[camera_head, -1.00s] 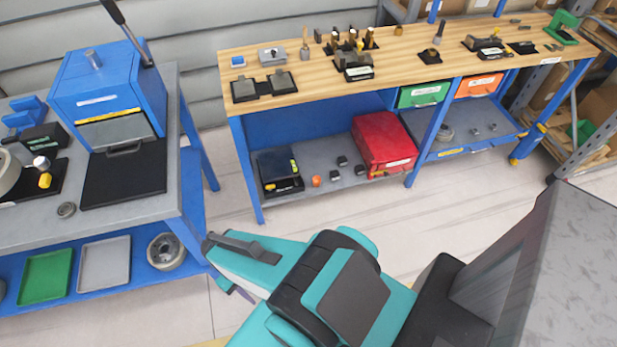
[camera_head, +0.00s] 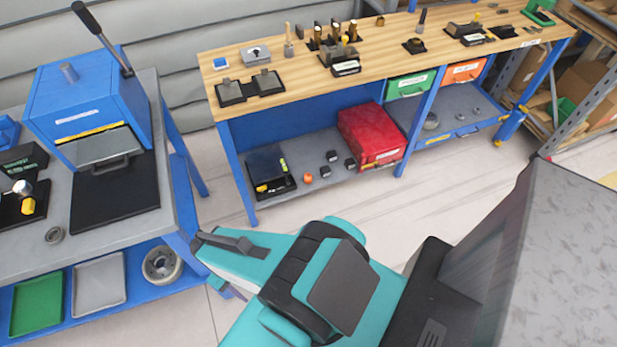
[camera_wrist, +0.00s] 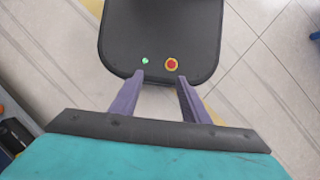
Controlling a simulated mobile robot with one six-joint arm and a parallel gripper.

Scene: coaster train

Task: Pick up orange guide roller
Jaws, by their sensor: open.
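The orange guide roller (camera_head: 308,177) is a small orange piece on the grey lower shelf of the wooden-topped bench, between a black scale-like device (camera_head: 268,172) and small dark blocks (camera_head: 325,171). My gripper (camera_wrist: 160,85) is open and empty in the wrist view, its two purple fingers apart above my own dark base. In the head view my arm reaches left over the floor in front of the shelf, well short of the roller, with the fingers mostly hidden. A tiny orange spot at the wrist view's left edge is too small to identify.
A red case (camera_head: 370,137) stands on the same shelf, right of the dark blocks. The wooden worktop (camera_head: 300,80) overhangs the shelf. A grey table (camera_head: 110,222) with a blue press (camera_head: 85,95) stands at left, close to my arm. The floor between is clear.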

